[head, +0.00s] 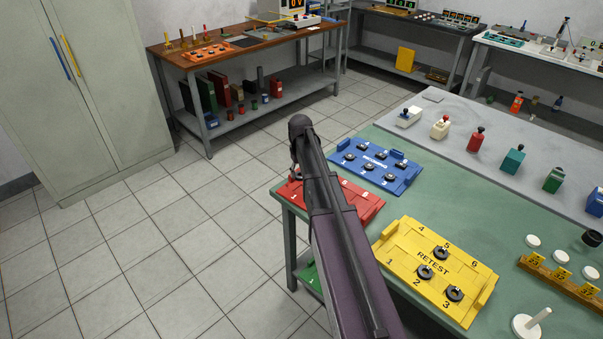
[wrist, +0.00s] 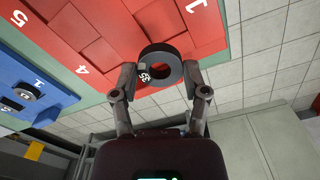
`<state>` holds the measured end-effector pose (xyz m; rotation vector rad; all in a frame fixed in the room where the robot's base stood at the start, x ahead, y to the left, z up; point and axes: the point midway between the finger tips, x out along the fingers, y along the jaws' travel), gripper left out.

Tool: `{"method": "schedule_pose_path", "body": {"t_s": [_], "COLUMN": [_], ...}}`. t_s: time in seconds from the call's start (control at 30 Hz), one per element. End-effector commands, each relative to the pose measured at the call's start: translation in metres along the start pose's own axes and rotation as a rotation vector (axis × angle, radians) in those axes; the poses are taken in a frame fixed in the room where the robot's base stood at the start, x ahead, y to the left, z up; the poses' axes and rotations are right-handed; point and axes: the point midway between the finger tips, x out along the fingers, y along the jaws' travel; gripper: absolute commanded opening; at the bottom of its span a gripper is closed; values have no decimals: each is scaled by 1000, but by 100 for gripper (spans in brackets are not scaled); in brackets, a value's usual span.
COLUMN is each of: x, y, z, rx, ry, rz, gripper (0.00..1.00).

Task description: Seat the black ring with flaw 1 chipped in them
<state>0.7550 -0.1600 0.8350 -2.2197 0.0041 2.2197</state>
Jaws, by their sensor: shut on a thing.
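My gripper (wrist: 160,72) is shut on a black ring (wrist: 157,48) in the wrist view, with a finger on either side. The ring has a small pale mark on its lower left; I cannot make out a chip. It is over the edge of the red tray (wrist: 85,35), near the printed 1; whether it touches the tray is unclear. In the head view my arm covers much of the red tray (head: 366,204) and hides most of the gripper. A blue tray (head: 405,186) holds several black rings. A yellow RETEST tray (head: 408,236) holds three black rings (head: 455,293).
The trays stand on a green table (head: 500,240). At its right are a white peg stand (head: 526,325), white discs (head: 533,241) and a wooden label rack (head: 548,272). Open tiled floor lies left of the table.

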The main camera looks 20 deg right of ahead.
Motion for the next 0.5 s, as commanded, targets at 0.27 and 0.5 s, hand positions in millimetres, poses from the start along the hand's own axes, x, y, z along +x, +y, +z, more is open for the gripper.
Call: {"method": "schedule_pose_path", "body": {"t_s": [0.27, 0.5], "x": [-1, -6], "y": [1, -1], "z": [1, 11], "rx": [-3, -51], "ry": [0, 0], "rz": [0, 0], "gripper": [17, 17]}}
